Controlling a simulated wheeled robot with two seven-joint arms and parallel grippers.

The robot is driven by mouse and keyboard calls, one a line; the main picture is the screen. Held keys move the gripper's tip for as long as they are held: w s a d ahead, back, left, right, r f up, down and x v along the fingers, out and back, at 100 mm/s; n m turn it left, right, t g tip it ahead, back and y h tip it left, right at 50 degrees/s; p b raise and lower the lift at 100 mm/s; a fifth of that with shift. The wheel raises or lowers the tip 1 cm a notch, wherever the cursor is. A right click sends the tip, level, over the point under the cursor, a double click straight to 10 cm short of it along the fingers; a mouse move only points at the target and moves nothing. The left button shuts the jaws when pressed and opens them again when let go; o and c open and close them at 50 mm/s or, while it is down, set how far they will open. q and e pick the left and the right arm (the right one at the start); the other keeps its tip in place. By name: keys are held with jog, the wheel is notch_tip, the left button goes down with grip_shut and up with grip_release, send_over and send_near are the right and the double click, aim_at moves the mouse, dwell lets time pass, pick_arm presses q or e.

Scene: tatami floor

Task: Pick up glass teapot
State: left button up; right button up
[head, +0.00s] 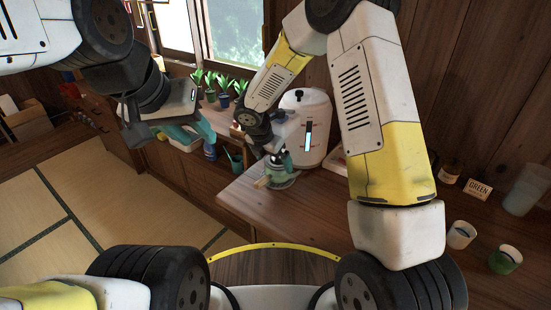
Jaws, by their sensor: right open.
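The glass teapot (279,178) stands on the wooden counter (240,205), left of the white water dispenser. It is small and clear, with a greenish tint and a light wooden handle (262,182) pointing to the lower left. My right gripper (279,158) reaches down to the top of the teapot. It is open, and its fingers partly cover the teapot's upper part; I cannot tell whether they touch it. My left gripper (160,122) is raised at the upper left, well away from the teapot.
The white dispenser (306,130) stands close behind the teapot. Potted plants (222,90) line the window. Two cups (461,235) (505,260), a brown jar (450,172) and a "GREEN" sign (479,188) are on the right. The counter in front of the teapot is clear.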

jog(key=shift+f, duration=0.1)
jog(key=shift+c, duration=0.2)
jog(key=c, duration=1.8)
jog(key=shift+c, duration=0.9)
jog(key=shift+w+r, duration=0.1)
jog(key=shift+r, duration=0.15)
